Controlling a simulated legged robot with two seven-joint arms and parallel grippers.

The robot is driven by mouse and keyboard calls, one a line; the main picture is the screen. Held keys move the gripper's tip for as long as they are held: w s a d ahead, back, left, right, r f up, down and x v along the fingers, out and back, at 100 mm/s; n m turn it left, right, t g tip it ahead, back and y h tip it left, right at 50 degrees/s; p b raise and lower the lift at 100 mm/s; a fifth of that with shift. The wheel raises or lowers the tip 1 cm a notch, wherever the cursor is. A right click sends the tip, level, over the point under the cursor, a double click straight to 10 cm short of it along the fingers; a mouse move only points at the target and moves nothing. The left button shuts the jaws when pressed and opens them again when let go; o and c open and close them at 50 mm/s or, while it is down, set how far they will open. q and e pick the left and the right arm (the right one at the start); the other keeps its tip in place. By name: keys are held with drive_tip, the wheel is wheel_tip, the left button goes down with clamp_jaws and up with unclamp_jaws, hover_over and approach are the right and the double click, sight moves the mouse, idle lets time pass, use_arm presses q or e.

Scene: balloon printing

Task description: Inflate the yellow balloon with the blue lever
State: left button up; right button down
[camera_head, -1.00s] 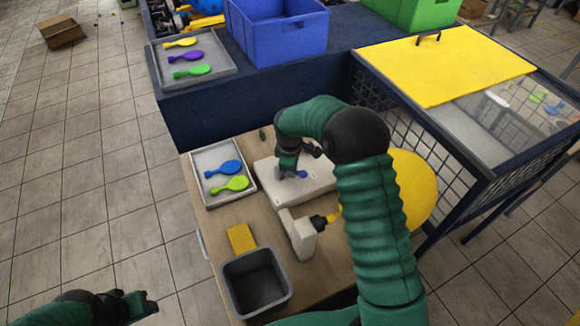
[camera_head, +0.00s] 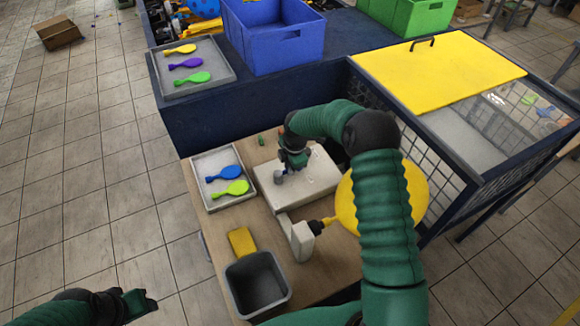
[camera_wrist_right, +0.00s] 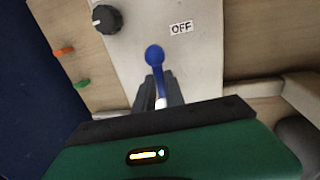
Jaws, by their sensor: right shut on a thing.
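The yellow balloon (camera_head: 346,205) is round and inflated. Its neck sits on the black nozzle (camera_head: 315,227) of a pale stand (camera_head: 300,242), and my right arm covers its middle. The white machine base (camera_head: 318,178) lies behind the stand. My right gripper (camera_head: 281,176) is down at the base's left part. In the right wrist view, the blue lever (camera_wrist_right: 154,56) has a round knob that pokes out beyond the gripper fingers (camera_wrist_right: 158,95), which are shut on its stem. My left gripper (camera_head: 140,303) is empty at the lower left, away from the table; its finger gap is unclear.
A tray (camera_head: 207,160) holds a blue and a lime balloon. A grey bin (camera_head: 285,290) and a yellow block (camera_head: 241,241) are at the table's front. The wrist view shows a black knob (camera_wrist_right: 105,18) and an OFF label (camera_wrist_right: 181,27). A yellow-lidded cage (camera_head: 440,70) stands right.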

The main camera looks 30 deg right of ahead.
drive_tip(key=shift+w+d+r, duration=0.15)
drive_tip(key=shift+w+r, duration=0.1)
drive_tip(key=c, duration=1.6)
unclamp_jaws()
drive_tip(key=shift+o, duration=1)
drive_tip(key=shift+s+f, duration=0.1)
drive_tip(key=shift+f, duration=0.05)
drive_tip(key=s+r+b, duration=0.2)
drive_tip(key=s+r, duration=0.1)
drive_tip(key=r, duration=1.3)
drive_tip(key=shift+s+r, duration=0.15)
drive_tip(key=shift+r, duration=0.05)
